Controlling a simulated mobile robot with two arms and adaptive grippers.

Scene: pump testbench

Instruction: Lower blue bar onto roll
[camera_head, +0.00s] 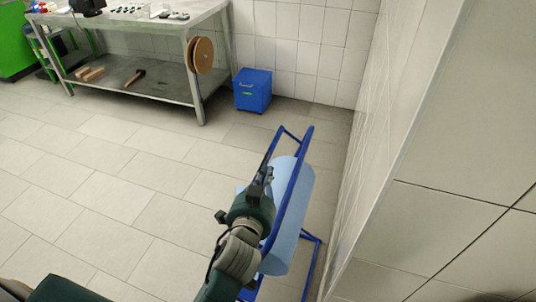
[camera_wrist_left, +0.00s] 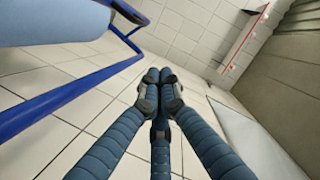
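The light-blue roll (camera_head: 291,236) stands in a blue tube frame close to the wall at right. The blue bar (camera_head: 288,208) runs lengthwise across the roll in the head view; I cannot tell there whether it touches. In the left wrist view the roll (camera_wrist_left: 50,20) is at top left, and a blue bar (camera_wrist_left: 65,97) slants past below it, with floor showing between them. My left gripper (camera_head: 265,174) is beside the bar, on its left. Its fingertips (camera_wrist_left: 158,76) meet in the left wrist view, with nothing between them. My right gripper is not in view.
A tiled wall (camera_head: 440,190) stands close on the right of the frame. A blue cabinet (camera_head: 253,90) is against the back wall. A metal workbench (camera_head: 150,28) with a wooden reel (camera_head: 202,55) stands at back left. The tiled floor left of the frame is clear.

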